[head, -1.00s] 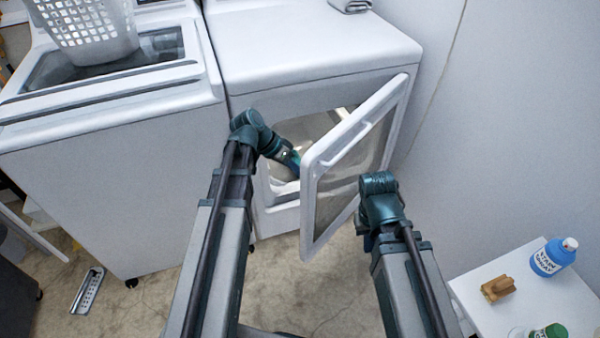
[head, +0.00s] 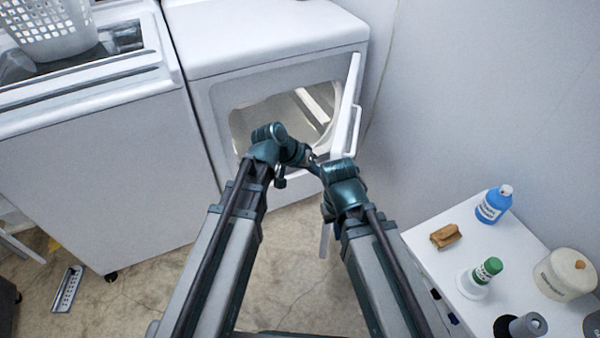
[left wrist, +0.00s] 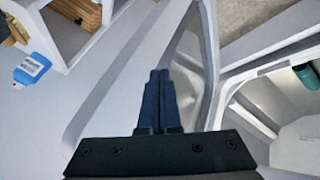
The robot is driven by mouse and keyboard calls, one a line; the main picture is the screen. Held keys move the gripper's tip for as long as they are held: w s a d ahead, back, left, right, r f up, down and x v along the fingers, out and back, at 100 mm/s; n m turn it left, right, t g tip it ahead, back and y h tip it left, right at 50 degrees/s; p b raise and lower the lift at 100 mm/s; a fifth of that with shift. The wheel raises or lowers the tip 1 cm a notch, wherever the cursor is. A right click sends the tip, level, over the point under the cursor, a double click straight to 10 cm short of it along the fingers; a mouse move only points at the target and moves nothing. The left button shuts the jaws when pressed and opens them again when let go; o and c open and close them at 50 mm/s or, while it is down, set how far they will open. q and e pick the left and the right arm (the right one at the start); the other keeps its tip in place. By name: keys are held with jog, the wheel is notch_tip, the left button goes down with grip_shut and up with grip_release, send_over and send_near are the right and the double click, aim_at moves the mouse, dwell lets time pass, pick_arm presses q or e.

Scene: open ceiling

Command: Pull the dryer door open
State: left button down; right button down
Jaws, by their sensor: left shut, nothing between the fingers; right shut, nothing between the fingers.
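The white dryer (head: 265,45) stands in the middle of the head view. Its door (head: 351,95) is swung wide open to the right, seen nearly edge-on, with its lower part behind my right arm. My left gripper (head: 313,160) is in front of the opening, by the door's inner side. In the left wrist view its fingers (left wrist: 160,90) are shut and empty, in front of the door's inner face and window (left wrist: 187,60); contact is unclear. My right gripper (head: 328,208) is shut beside the door's lower part, mostly hidden by its wrist.
A white washer (head: 95,150) with a laundry basket (head: 48,25) stands left of the dryer. A white side table (head: 425,240) at the lower right holds a blue bottle (head: 493,205), a brown brush (head: 445,236) and several containers. A wall is close on the right.

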pick_arm(q)
jog(key=s+d, duration=0.1)
jog(key=d, duration=0.8)
jog(key=shift+s, duration=0.2)
pick_arm(e)
jog(key=shift+s, duration=0.1)
pick_arm(q)
jog(key=shift+a, duration=0.15)
